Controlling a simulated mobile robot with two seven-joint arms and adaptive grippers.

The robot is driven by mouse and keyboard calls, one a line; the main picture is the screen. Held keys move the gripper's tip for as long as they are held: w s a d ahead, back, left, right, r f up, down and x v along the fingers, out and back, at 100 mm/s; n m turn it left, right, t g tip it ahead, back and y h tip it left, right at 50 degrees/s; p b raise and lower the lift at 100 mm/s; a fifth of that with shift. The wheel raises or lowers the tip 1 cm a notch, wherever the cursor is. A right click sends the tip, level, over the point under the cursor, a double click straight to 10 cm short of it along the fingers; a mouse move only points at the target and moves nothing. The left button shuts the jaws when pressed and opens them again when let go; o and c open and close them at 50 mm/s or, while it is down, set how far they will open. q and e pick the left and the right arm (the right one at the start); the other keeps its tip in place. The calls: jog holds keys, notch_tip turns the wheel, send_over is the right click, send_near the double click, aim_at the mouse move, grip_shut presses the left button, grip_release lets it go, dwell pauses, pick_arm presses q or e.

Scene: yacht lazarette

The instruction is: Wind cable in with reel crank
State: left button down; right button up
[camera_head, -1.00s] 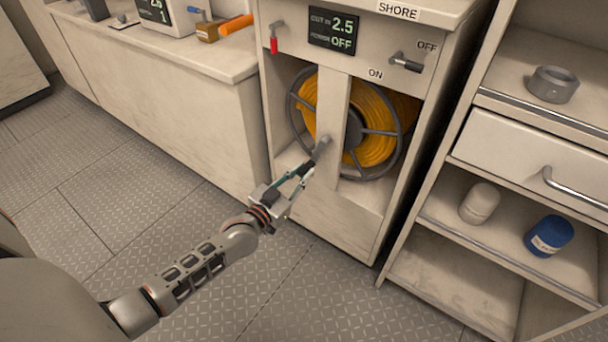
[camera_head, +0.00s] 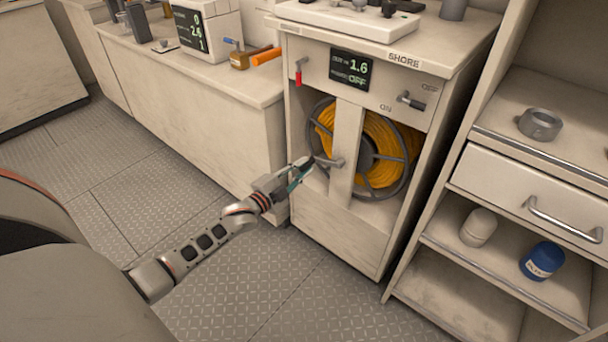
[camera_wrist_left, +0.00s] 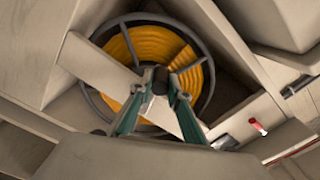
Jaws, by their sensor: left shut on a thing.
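The cable reel (camera_head: 368,152) with yellow cable wound on it sits inside the open cabinet, behind a pale upright post (camera_head: 346,150). The reel also shows in the left wrist view (camera_wrist_left: 190,78). A grey crank (camera_head: 329,161) sticks out in front of the post. My left gripper (camera_head: 300,168) is shut on the crank's handle, which shows between the fingers in the left wrist view (camera_wrist_left: 157,80). The display (camera_head: 350,70) above the reel reads 1.6 and OFF. My right gripper is not in view.
A red-handled lever (camera_head: 298,72) and a dark switch lever (camera_head: 411,101) by the ON label are on the cabinet front. Open shelves at right hold a white jar (camera_head: 478,227), a blue can (camera_head: 543,261) and a grey ring (camera_head: 540,124). The floor in front is clear.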

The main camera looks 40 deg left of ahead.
pick_arm(q)
jog(key=shift+w+a+r+m+p, duration=0.1)
jog(key=shift+a+r+m+p, duration=0.1)
jog(key=shift+r+m, duration=0.35)
jog(key=shift+a+r+m+p, duration=0.1)
jog(key=shift+r+m+p, duration=0.05)
jog(key=shift+r+m, duration=0.4)
notch_tip(320, 180, up, 2)
jog(key=shift+r+m+p, duration=0.15)
jog(key=shift+m+p, duration=0.25)
jog(key=shift+m, duration=0.8)
jog(key=r+m, duration=0.2)
jog(key=shift+d+m+p, duration=0.3)
jog(key=shift+m+p, duration=0.05)
jog(key=shift+m, duration=0.05)
jog(key=shift+d+r+m, duration=0.2)
jog(key=shift+r+m, duration=0.2)
jog(key=shift+m, duration=0.2)
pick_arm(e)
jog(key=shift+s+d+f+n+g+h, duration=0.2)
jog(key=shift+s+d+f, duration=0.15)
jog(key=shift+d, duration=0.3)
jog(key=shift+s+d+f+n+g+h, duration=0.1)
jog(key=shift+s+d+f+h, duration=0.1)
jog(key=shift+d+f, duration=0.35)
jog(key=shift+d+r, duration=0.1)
